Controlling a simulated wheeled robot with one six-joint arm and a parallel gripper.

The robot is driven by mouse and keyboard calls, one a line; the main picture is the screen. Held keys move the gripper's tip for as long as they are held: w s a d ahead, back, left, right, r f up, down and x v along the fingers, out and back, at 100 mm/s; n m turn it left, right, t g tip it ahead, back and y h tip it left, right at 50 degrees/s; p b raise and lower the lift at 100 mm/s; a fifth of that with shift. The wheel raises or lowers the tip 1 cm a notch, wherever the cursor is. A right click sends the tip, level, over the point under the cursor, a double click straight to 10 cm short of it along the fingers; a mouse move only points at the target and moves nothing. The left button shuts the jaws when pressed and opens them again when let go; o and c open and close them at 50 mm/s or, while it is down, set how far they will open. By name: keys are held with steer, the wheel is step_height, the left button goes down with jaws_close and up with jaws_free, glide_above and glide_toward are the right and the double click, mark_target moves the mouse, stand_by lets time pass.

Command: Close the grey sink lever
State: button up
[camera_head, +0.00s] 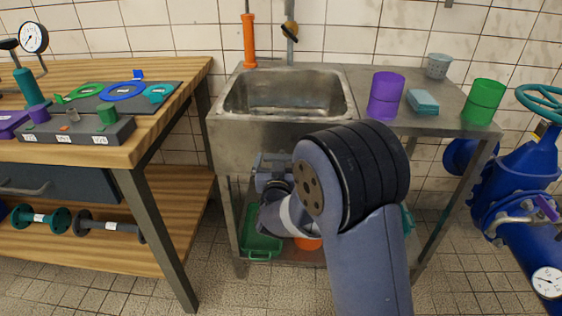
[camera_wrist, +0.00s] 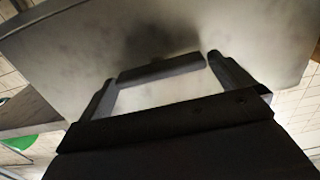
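The steel sink (camera_head: 290,122) stands in the middle of the head view. On the wall pipe above it is a tap with a small dark lever (camera_head: 290,33) and a brassy part. I cannot tell whether this is the grey sink lever. My gripper (camera_head: 272,172) is low at the sink's front, partly hidden by my arm. In the wrist view my gripper (camera_wrist: 160,68) has its two fingers wide apart, close to a pale grey metal surface (camera_wrist: 260,35). A dark bar spans between the fingertips; I cannot tell what it is. Contact is unclear.
A purple cup (camera_head: 386,95), blue sponges (camera_head: 422,102) and a green cup (camera_head: 483,101) stand right of the basin. A wooden workbench (camera_head: 150,120) is at left, blue piping (camera_head: 525,190) at right. A green tray (camera_head: 262,238) lies below the sink.

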steer(key=s+p, duration=0.1)
steer(key=s, duration=1)
steer(key=shift+a, duration=0.15)
steer(key=shift+w, duration=0.15)
steer(key=w, duration=0.5)
steer(key=w+b, duration=0.1)
steer(key=w, duration=0.4)
steer(key=shift+w+d, duration=0.2)
steer(key=shift+w, duration=0.15)
steer(key=shift+r+p, duration=0.1)
steer(key=shift+p, duration=0.2)
steer(key=shift+f+b, duration=0.25)
steer(key=shift+b, duration=0.05)
